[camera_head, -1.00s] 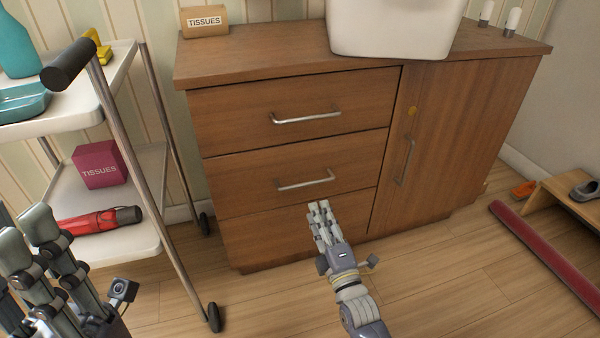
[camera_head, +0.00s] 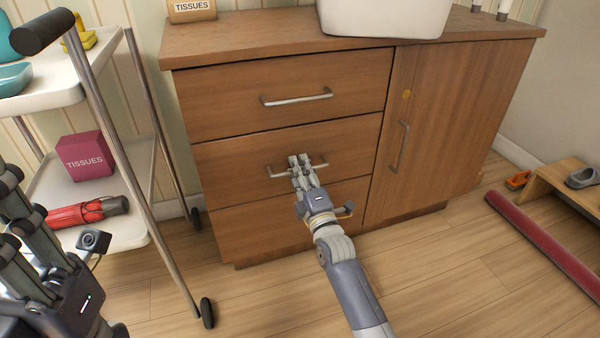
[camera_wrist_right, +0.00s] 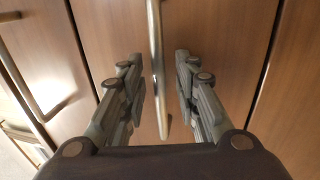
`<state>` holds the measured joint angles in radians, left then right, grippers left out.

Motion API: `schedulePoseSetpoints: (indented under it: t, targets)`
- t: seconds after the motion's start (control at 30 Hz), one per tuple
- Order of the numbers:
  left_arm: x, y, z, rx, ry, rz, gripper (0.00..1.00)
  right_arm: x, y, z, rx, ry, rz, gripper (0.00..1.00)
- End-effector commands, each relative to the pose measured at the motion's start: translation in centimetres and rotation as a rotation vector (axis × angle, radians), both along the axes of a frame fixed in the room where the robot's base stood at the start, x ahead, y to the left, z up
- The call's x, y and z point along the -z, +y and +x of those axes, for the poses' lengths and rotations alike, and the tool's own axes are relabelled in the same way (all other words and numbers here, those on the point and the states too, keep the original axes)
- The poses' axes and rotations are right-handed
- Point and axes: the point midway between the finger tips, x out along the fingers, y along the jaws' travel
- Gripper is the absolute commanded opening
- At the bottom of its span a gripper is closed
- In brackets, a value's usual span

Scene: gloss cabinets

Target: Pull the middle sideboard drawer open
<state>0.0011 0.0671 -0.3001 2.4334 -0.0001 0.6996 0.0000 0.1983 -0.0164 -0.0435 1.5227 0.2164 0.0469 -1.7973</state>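The wooden sideboard's middle drawer (camera_head: 230,155) is closed, its front flush with the drawers above and below. Its silver bar handle (camera_head: 318,166) is partly hidden behind my right gripper (camera_head: 300,161) in the head view. In the right wrist view, the handle (camera_wrist_right: 156,60) runs between the two spread fingers of my right gripper (camera_wrist_right: 158,85), with gaps on both sides. The right gripper is open at the handle. My left gripper (camera_head: 25,235) is at the lower left, apart from the sideboard and partly cut off; its opening is unclear.
A white trolley (camera_head: 125,230) with a pink tissue box (camera_head: 85,155) and a red umbrella (camera_head: 85,212) stands left of the sideboard. The cabinet door (camera_head: 450,120) is closed. A red roll (camera_head: 545,240) and a low wooden bench (camera_head: 560,185) are at right. Floor in front is clear.

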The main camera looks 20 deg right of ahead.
Motion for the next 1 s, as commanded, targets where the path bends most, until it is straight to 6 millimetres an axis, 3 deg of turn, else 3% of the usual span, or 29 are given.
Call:
schedulePoseSetpoints:
  t: [0.13,0.27,0.67,1.0]
  targets:
    - [0.0,0.0,0.0,0.000,0.000,0.000,0.25,0.0,0.0,0.0,0.000,0.000,0.000,0.27]
    - [0.0,0.0,0.0,0.000,0.000,0.000,0.25,0.0,0.0,0.0,0.000,0.000,0.001,0.00]
    - [-0.7,0.1,-0.1,0.001,-0.003,-0.003,0.25,-0.1,0.0,-0.8,-0.001,0.004,0.002,0.00]
    - [1.5,0.5,0.0,0.008,0.156,-0.013,0.25,-0.4,-0.1,-6.2,-0.003,0.009,0.000,0.00]
